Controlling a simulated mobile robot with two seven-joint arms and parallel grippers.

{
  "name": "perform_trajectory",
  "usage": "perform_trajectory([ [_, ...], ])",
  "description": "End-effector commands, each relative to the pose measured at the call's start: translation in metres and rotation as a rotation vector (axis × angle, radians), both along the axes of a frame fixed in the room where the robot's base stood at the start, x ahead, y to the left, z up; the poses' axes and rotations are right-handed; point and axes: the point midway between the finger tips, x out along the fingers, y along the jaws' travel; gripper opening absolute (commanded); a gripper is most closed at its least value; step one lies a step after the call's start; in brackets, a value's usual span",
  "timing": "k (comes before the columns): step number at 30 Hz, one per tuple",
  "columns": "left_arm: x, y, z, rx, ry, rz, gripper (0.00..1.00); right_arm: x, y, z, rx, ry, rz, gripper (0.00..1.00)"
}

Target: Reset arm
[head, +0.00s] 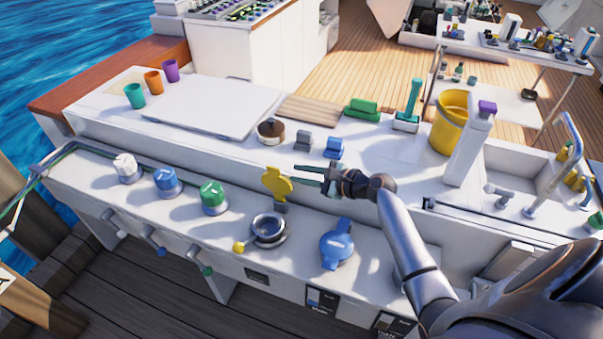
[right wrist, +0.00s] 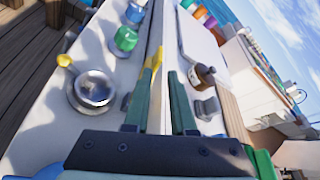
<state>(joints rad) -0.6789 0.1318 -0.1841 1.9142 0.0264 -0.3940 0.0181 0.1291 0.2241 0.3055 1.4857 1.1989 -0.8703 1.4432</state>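My right gripper (head: 304,182) is above the white console (head: 120,215), with its arm coming in from the lower right. In the right wrist view its two green fingers (right wrist: 158,82) stand apart with nothing held between them. A yellow lever or handle (head: 277,184) stands upright on the console just left of the fingertips; it also shows past the fingers in the right wrist view (right wrist: 153,62). I see no contact with it. My left gripper is in neither view.
A round metal fitting with a yellow knob (head: 268,229) and a blue valve (head: 337,243) sit below the gripper. White, blue and green (head: 213,196) knobs line the left. On the upper ledge stand a brown-lidded jar (head: 271,130), a blue block (head: 334,147) and a yellow bucket (head: 452,122).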

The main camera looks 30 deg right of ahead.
Motion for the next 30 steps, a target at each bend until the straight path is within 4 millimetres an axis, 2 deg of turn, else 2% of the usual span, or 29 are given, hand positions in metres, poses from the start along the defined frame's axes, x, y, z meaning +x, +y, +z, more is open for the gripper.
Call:
perform_trajectory([
  [12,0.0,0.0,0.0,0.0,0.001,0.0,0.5,-0.001,0.001,-0.002,-0.009,0.001,0.003,0.24],
  [14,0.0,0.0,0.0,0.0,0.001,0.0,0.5,-0.005,0.003,-0.01,-0.048,0.004,0.013,0.24],
  [16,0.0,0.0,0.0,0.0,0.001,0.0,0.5,-0.017,0.009,-0.029,-0.157,0.009,0.041,0.24],
  [20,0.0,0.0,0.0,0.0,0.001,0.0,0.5,-0.062,0.028,-0.086,-0.55,0.001,0.182,0.24],
  [21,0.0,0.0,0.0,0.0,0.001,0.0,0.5,-0.081,0.036,-0.104,-0.702,-0.012,0.252,0.24],
  [24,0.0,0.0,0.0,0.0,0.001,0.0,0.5,-0.131,0.057,-0.139,-1.072,-0.077,0.46,0.24],
  [27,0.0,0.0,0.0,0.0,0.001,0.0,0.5,-0.178,0.081,-0.158,-1.403,-0.186,0.684,0.24],
  [30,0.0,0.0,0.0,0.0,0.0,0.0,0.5,-0.217,0.105,-0.164,-1.669,-0.314,0.884,0.24],
])
